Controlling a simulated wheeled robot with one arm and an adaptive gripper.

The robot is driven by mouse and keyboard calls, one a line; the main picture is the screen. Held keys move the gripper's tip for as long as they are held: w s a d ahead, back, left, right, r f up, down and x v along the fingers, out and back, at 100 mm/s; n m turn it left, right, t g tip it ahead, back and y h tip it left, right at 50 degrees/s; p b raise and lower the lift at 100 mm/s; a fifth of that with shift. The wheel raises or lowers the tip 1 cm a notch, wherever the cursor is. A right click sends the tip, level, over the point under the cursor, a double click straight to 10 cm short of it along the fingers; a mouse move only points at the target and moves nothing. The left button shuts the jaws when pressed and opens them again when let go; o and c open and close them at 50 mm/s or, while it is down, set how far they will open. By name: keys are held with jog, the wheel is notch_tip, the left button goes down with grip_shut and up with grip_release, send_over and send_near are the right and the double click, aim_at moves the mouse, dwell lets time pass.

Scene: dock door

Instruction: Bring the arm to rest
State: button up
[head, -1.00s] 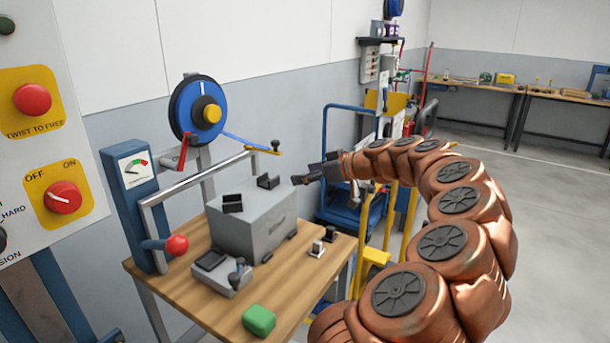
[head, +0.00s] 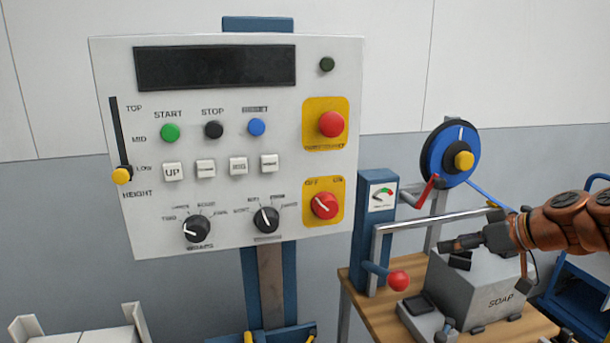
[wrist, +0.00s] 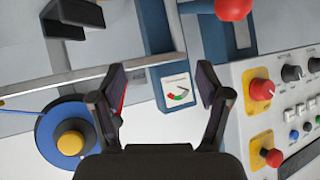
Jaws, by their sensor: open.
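My copper-coloured arm (head: 572,222) reaches in from the right edge of the head view.
The control panel (head: 225,150) with buttons and knobs stands left. A blue reel (head: 450,152), a red ball-ended lever (head: 399,281) and a blue post (head: 372,235) stand near my gripper. The wooden table (head: 378,318) bears the box and small parts.

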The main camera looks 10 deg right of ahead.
jog(key=s+a+f+g+p, duration=0.1)
jog(key=s+a+f+g, duration=0.3)
jog(key=a, duration=0.7)
jog(key=s+a+r+g+p, duration=0.1)
jog(key=s+a+g+p, duration=0.15)
jog(key=s+a, duration=0.6)
jog(key=s+a+f+m+g+h+p, duration=0.1)
jog(key=s+a+f+g+h, duration=0.1)
jog(key=s, duration=0.6)
jog(key=s+a+f+m+g+h+p, duration=0.1)
jog(key=s+f+m+g+h, duration=0.1)
jog(key=s, duration=0.6)
notch_tip(320, 180, down, 3)
jog(key=shift+s+a+r+g+h, duration=0.15)
jog(key=shift+s+a+g+h, duration=0.25)
jog(key=shift+h, duration=0.3)
jog(key=shift+c, duration=0.3)
